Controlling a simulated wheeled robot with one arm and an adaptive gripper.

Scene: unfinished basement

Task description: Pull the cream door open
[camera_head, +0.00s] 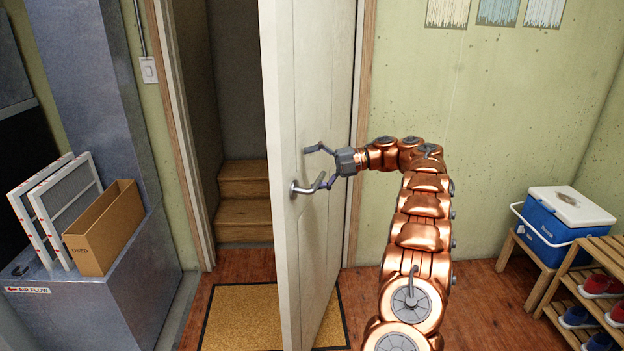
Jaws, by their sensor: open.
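The cream door (297,130) stands partly open, hinged on the right side of its frame. Its free edge points toward me, and wooden steps show through the gap on its left. A silver lever handle (308,188) sits on the door's face near that free edge. My gripper (318,168) is open, in front of the door's face. One finger is above the handle and the other is close beside the lever. I cannot tell whether that finger touches it. My copper arm reaches in from the lower right.
A yellow mat (245,318) lies on the wood floor under the door. A metal duct unit (95,305) with filters and a cardboard box (105,230) stands at left. A blue cooler (552,228) and a shoe rack (590,290) stand at right. Wooden steps (243,215) lie beyond the doorway.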

